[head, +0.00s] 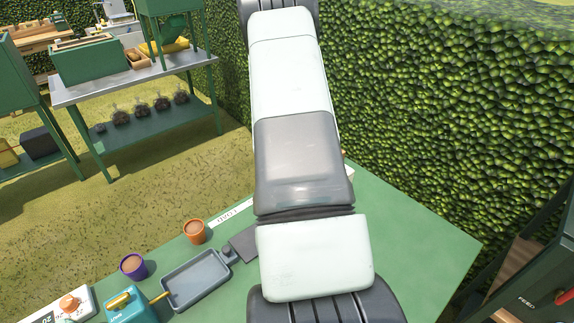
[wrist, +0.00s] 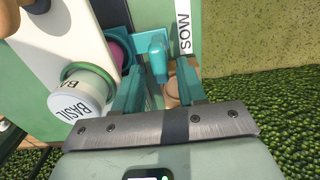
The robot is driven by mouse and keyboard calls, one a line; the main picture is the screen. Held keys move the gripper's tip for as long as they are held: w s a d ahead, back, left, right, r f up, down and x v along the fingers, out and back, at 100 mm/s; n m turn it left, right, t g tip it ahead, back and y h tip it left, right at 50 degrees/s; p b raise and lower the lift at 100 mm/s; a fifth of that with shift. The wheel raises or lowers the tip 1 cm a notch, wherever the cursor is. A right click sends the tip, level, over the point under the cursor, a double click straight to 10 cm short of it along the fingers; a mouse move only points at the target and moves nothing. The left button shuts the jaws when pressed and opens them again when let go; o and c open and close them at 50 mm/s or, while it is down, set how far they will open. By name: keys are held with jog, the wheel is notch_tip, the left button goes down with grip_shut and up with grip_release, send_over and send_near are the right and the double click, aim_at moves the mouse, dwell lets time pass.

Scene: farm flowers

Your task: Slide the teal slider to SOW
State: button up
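The teal slider (wrist: 157,48) shows in the wrist view as an upright teal handle, just beyond and between my fingertips. My gripper (wrist: 160,75) is open, with its two teal fingers apart on either side of the handle's line. No clear contact with the handle shows. A white strip marked SOW (wrist: 184,28) lies just right of the slider. In the head view my arm hides the slider and my gripper; a white strip marked LOAD (head: 234,213) shows left of the arm on the green table (head: 428,262).
In the wrist view a white BASIL jar (wrist: 82,100) stands left of my fingers, with a brown round thing (wrist: 172,92) between them. In the head view an orange pot (head: 194,232), purple pot (head: 133,266), grey tray (head: 196,280) and teal can (head: 128,307) stand left of my arm.

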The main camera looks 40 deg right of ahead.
jog(key=shift+a+r, duration=0.1)
jog(key=shift+a, duration=0.05)
notch_tip(320, 180, up, 11)
jog(key=shift+f, duration=0.2)
dwell(0.4)
dwell(0.3)
jog(key=s+a+r+n+t, duration=0.15)
jog(key=a+r+n, duration=0.25)
jog(key=a+r, duration=0.5)
jog(key=s+a+r+n, duration=0.3)
jog(key=a+r, duration=0.5)
jog(key=s+a+r+n+t, duration=0.2)
jog(key=s+a+n, duration=0.3)
jog(key=s+a, duration=0.3)
jog(key=s+a+r+n+t, duration=0.2)
jog(key=s+a+r+n, duration=0.3)
jog(key=s+a, duration=0.3)
jog(key=shift+s+a+r+n, duration=0.25)
jog(key=shift+s+n, duration=0.45)
jog(key=shift+s, duration=0.3)
